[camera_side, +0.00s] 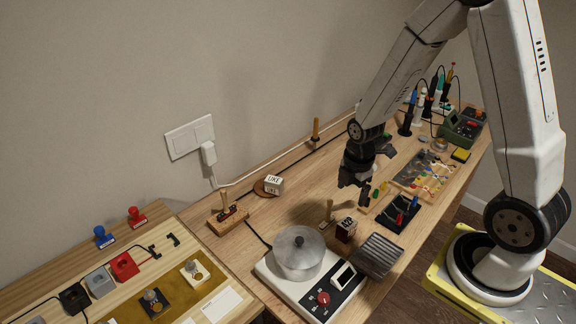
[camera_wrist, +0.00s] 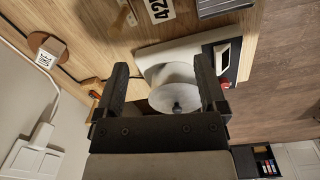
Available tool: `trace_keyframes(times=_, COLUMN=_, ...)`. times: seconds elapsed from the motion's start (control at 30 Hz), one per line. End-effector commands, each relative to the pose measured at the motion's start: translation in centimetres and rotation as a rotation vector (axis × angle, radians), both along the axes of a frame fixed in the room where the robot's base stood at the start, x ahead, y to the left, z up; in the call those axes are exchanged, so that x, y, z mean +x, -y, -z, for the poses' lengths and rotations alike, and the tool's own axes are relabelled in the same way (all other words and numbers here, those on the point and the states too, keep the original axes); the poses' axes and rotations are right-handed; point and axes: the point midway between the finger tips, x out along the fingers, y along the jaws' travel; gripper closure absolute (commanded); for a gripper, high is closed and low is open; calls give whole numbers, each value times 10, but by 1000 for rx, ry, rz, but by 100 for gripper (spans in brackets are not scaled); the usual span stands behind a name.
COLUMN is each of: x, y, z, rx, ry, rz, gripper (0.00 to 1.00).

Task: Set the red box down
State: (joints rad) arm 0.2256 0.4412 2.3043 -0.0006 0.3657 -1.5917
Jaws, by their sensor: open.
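A small red box (camera_side: 123,265) sits on the wooden board at the lower left in the side view, beside a grey box (camera_side: 99,282) and a black box (camera_side: 73,297). It does not show in the wrist view. My gripper (camera_side: 355,192) is in the air over the right part of the bench, far to the right of the red box. In the wrist view my gripper (camera_wrist: 160,78) has its fingers wide apart with nothing held between them.
A lidded pot (camera_side: 299,254) stands on a hot plate (camera_side: 322,303). A dark numbered cube (camera_side: 346,229) and a grey ribbed block (camera_side: 378,257) are beside it. A white cube (camera_side: 273,185) sits on a round coaster. Stamps (camera_side: 104,237) stand behind the red box.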

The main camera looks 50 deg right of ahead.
Motion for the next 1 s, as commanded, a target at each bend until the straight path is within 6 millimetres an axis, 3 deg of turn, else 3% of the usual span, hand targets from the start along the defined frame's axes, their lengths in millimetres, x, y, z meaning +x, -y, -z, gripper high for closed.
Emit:
trace_keyframes(times=0.5, x=-12, y=-39, z=-47, rx=46, ry=106, rz=662, gripper=9)
trace_keyframes(times=1.0, x=-32, y=-69, z=-78, rx=161, ry=170, rz=1259, gripper=9)
